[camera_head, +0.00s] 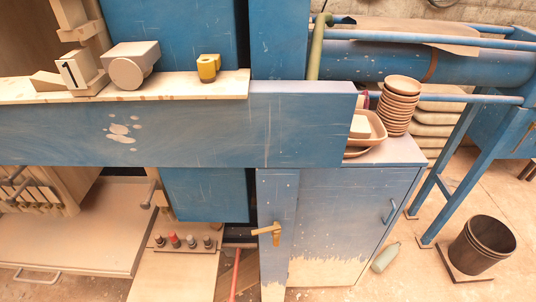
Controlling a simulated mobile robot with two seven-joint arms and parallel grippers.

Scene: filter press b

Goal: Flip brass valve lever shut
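A brass valve lever (266,230) sits on the front of a blue upright post (278,195), in the lower middle of the head view. Its handle points left and lies roughly level, with the brass body at its right end. Neither of my grippers shows in this view, and nothing touches the lever.
A blue beam (190,128) crosses above the lever, with a wooden shelf (215,85) on it. A blue cabinet (345,215) stands right of the post. A red rod (235,272) rises at the lower left. A green bottle (385,257) and dark bucket (482,243) are on the floor.

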